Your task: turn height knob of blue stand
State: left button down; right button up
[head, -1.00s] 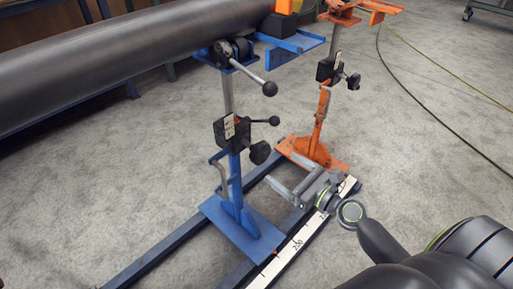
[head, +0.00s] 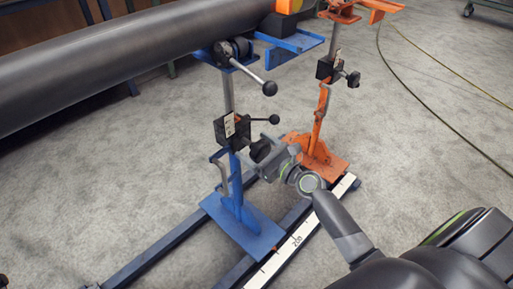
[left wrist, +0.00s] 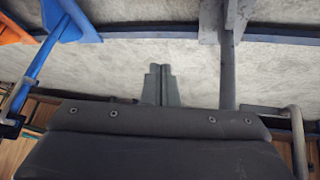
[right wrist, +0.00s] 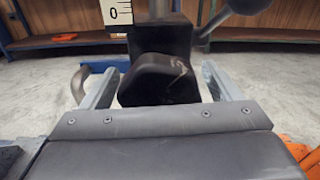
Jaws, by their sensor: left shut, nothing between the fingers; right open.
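The blue stand (head: 233,190) holds up a dark pipe. Its black height knob (head: 260,151) sticks out from the right side of the black clamp block. My right gripper (head: 268,156) is at the knob. In the right wrist view the knob (right wrist: 158,80) sits between its two open fingers, with a gap visible on the right side; contact on the left is hard to tell. My left gripper (left wrist: 162,84) shows only in the left wrist view. It is shut and empty, with grey floor and blue frame rails beyond it.
The dark pipe (head: 120,65) crosses above the blue stand. A ball-ended lever (head: 262,120) sits just above the knob. An orange stand (head: 318,140) stands close behind to the right. The rail with a white scale (head: 300,240) runs below.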

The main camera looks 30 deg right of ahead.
jog(key=c, duration=1)
jog(key=shift+n, duration=0.3)
